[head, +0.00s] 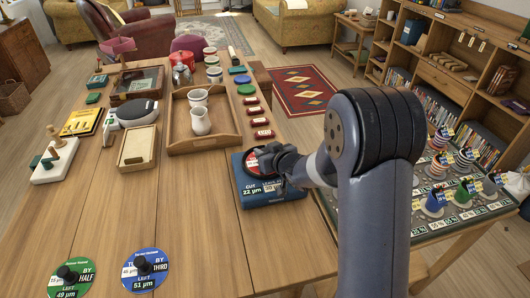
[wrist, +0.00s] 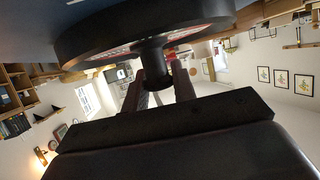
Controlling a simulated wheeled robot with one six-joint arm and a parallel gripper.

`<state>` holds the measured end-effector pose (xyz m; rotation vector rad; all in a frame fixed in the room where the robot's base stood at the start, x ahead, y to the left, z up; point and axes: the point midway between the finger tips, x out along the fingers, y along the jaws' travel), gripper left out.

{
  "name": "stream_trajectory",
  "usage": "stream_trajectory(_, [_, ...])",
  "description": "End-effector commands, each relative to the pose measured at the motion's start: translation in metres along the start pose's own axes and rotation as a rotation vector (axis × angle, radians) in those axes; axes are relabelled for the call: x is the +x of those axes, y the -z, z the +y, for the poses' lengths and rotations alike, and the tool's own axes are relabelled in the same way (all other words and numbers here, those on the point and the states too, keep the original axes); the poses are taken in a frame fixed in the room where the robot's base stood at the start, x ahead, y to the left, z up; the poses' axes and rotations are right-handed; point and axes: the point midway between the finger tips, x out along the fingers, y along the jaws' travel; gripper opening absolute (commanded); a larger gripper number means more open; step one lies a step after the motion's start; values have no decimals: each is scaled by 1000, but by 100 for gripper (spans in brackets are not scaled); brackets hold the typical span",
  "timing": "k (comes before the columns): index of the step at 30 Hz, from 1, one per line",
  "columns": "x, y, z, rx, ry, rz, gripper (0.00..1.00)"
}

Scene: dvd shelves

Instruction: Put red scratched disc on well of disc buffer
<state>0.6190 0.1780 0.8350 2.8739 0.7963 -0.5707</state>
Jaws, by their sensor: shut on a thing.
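The red scratched disc (head: 251,164) is at the blue disc buffer (head: 268,198), over its top face, and is partly hidden by my gripper (head: 270,157). My gripper is shut on the disc's dark central knob. In the wrist view the disc (wrist: 110,38) spans the top of the picture, and its knob (wrist: 154,62) sits between my two fingertips (wrist: 158,80). A blue surface shows beyond the disc there. The buffer's well is hidden under the disc, and I cannot tell whether the disc touches it. The buffer's front label reads "CUT 22 µm".
A green disc (head: 72,278) and a blue disc (head: 146,270) lie at the table's front left. The table's front middle is clear.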

Motion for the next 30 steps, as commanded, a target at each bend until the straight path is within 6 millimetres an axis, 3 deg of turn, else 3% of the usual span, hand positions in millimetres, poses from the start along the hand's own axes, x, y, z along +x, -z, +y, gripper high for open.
stream_trajectory(6, [2, -4, 0, 0, 0, 0, 4])
stream_trajectory(7, [1, -3, 0, 0, 0, 0, 27])
stream_trajectory(14, [1, -2, 0, 0, 0, 0, 46])
stream_trajectory(25, [-2, 3, 0, 0, 0, 0, 47])
stream_trajectory(30, [-28, 2, 1, 0, -2, 1, 47])
